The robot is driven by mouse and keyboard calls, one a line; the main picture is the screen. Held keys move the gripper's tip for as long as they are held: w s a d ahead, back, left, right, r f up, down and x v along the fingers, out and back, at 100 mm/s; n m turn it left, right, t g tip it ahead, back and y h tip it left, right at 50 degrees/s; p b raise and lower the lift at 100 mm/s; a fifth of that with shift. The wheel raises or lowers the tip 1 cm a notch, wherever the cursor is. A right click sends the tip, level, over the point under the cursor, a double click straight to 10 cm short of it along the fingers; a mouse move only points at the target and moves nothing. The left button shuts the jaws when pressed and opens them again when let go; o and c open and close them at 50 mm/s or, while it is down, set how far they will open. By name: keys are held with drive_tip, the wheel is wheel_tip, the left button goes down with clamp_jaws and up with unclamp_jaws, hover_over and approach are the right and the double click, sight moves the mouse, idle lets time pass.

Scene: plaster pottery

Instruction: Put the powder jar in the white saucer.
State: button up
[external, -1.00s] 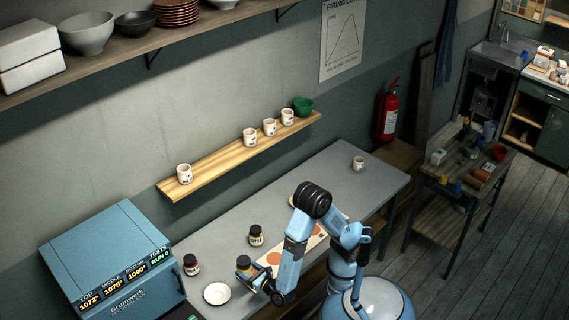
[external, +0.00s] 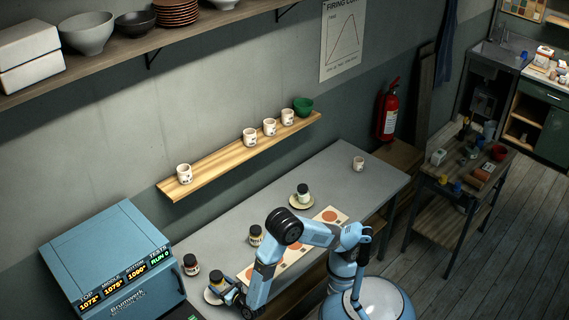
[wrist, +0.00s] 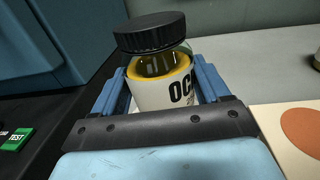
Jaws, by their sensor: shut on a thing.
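My gripper (external: 228,287) is shut on a powder jar (wrist: 160,75) with a black lid, yellow contents and a white label starting "OC". In the wrist view the jar stands between the two blue fingers, tilted a little in the picture. In the external view the jar (external: 217,277) is at the white saucer (external: 208,297) on the grey table. The jar and gripper cover much of the saucer. I cannot tell whether the jar touches it.
Two other black-lidded jars (external: 191,265) (external: 256,236) stand nearby on the table. A cream saucer (external: 301,205) bears another jar (external: 303,191). A board with orange discs (external: 330,216) lies along the front. The blue kiln (external: 115,265) is close on the left.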

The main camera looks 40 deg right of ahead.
drive_tip(key=shift+w+a+f, duration=0.25)
drive_tip(key=shift+a+f, duration=0.1)
drive_tip(key=shift+f, duration=1.75)
drive_tip(key=shift+f, duration=0.2)
drive_tip(key=o, duration=1.4)
drive_tip(key=shift+r, duration=0.25)
drive_tip(key=s, duration=0.8)
drive_tip(key=s+d, duration=0.1)
drive_tip(key=s, duration=0.3)
